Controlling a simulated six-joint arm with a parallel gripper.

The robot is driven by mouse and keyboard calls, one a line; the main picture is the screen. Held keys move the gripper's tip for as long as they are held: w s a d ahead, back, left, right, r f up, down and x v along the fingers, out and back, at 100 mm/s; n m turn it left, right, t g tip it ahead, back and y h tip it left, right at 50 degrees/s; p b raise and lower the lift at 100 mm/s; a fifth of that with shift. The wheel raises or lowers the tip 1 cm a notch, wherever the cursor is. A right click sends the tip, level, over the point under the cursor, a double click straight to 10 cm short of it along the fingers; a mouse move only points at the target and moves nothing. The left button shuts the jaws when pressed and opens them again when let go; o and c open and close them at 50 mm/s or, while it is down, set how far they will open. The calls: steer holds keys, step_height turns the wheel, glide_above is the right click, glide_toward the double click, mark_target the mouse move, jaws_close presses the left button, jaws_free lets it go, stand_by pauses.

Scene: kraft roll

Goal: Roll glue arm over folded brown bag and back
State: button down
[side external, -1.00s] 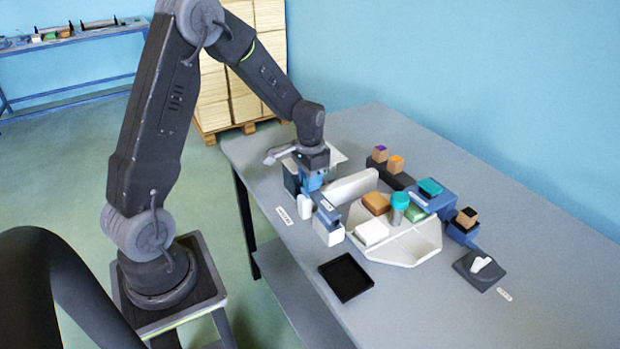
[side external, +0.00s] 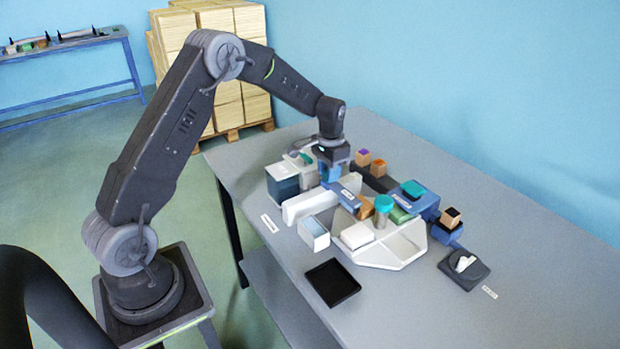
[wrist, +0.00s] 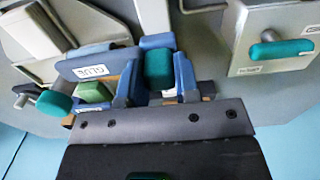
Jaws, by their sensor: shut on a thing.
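The glue arm (side external: 347,198), a blue bar with a white label, lies across the white tray (side external: 408,258). In the wrist view its labelled plate (wrist: 92,66) shows left of my fingers. My gripper (side external: 329,175) points down at the bar's far end. In the wrist view the blue fingers of my gripper (wrist: 157,78) are shut around a teal grip (wrist: 158,66). The brown bag (side external: 367,208) sits in the tray beside the glue arm, partly hidden by it. I cannot tell whether they touch.
A teal-capped cylinder (side external: 383,206) stands right of the bag. A white block (side external: 357,236) lies in front of it. A black tray (side external: 332,283) and a dark pad with a white piece (side external: 465,263) lie nearer.

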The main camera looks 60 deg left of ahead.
steer(key=w, duration=0.8)
steer(key=c, duration=0.8)
jaws_free()
steer(key=shift+s, duration=0.1)
steer(key=shift+c, duration=0.2)
steer(key=shift+r, duration=0.1)
step_height(320, 180, up, 14)
